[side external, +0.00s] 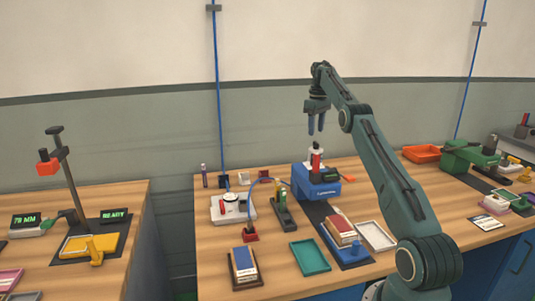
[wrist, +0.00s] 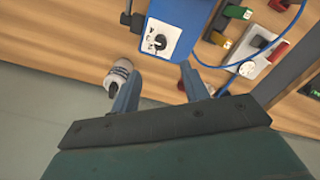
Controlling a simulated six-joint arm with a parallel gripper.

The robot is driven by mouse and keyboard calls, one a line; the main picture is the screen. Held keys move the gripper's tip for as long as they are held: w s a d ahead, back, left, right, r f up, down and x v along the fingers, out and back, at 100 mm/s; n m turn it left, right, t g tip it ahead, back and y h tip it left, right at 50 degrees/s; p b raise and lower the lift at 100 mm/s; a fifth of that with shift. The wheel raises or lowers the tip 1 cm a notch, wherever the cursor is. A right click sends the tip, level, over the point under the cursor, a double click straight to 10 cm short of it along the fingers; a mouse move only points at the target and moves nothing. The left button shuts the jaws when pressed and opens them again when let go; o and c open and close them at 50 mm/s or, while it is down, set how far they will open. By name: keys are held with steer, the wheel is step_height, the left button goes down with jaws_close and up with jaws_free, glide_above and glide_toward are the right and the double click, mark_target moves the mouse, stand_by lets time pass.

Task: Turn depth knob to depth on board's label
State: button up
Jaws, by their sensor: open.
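In the wrist view, a small black knob (wrist: 160,42) sits on a white dial plate (wrist: 171,33) on a face of the blue machine (wrist: 193,12). The blue machine (side external: 316,190) also stands on the bench in the side view, where its knob is not discernible. I cannot pick out a readable depth label on a board.
A red cylinder (side external: 316,160) stands on top of the machine. A display (side external: 27,219) on the left bench seems to read 78 MM. Air around my gripper is clear.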

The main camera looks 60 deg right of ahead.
steer(key=shift+f, duration=6.35)
steer(key=shift+a, duration=0.1)
steer(key=c, duration=1)
